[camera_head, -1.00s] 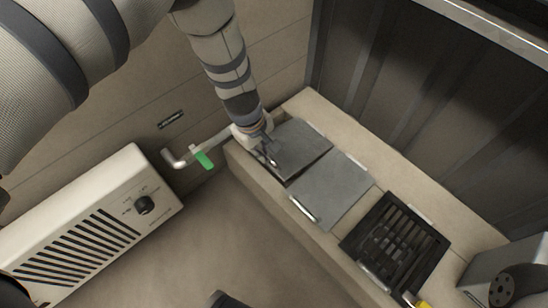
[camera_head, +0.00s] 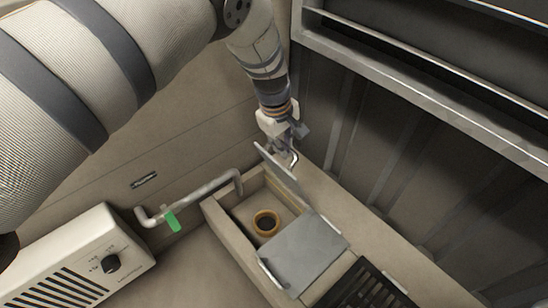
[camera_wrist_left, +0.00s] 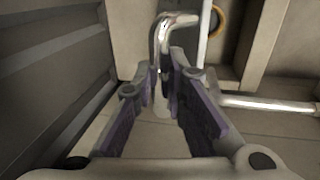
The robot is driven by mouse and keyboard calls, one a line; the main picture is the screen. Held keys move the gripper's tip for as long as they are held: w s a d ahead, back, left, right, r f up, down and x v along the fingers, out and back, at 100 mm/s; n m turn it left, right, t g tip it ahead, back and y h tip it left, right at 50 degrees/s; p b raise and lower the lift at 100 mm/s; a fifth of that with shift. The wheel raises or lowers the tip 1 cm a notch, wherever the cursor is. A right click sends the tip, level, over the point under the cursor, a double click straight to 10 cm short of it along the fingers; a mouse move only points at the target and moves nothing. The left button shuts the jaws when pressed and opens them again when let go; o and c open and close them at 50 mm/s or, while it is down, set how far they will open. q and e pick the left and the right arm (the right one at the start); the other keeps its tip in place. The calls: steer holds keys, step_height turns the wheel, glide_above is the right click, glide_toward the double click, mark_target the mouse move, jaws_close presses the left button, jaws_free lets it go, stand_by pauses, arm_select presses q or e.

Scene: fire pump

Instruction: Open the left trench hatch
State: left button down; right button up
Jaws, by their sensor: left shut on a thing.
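The left trench hatch (camera_head: 277,170) is a thin grey plate standing steeply raised at the far end of the trench, seen nearly edge-on. The opening below it is uncovered and shows a yellow-rimmed round fitting (camera_head: 266,222). My left gripper (camera_head: 290,146) is at the hatch's upper edge, on the side toward the dark wall. It is shut on the hatch's chrome handle (camera_wrist_left: 160,45), which shows between the purple-padded fingertips (camera_wrist_left: 168,75) in the left wrist view. The hatch also shows there as a thin pale edge (camera_wrist_left: 205,30). My right gripper is out of view.
A flat grey middle cover (camera_head: 303,250) and a black slatted grate (camera_head: 366,288) lie along the trench. A pipe with a green lever (camera_head: 172,220) runs beside its left end. A white vented heater (camera_head: 70,260) stands at the left. A dark ribbed wall (camera_head: 400,150) rises behind.

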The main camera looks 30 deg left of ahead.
arm_select(q)
steer(key=w+d+b, duration=0.3)
steer(key=w+b, duration=0.5)
steer(key=w, duration=0.1)
steer(key=shift+w+d, duration=0.2)
steer(key=shift+w, duration=0.1)
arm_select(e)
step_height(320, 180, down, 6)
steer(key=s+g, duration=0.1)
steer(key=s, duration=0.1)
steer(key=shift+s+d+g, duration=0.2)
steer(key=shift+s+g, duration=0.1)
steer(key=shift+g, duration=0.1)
arm_select(q)
steer(key=c, duration=1.6)
jaws_free()
steer(key=shift+r, duration=0.1)
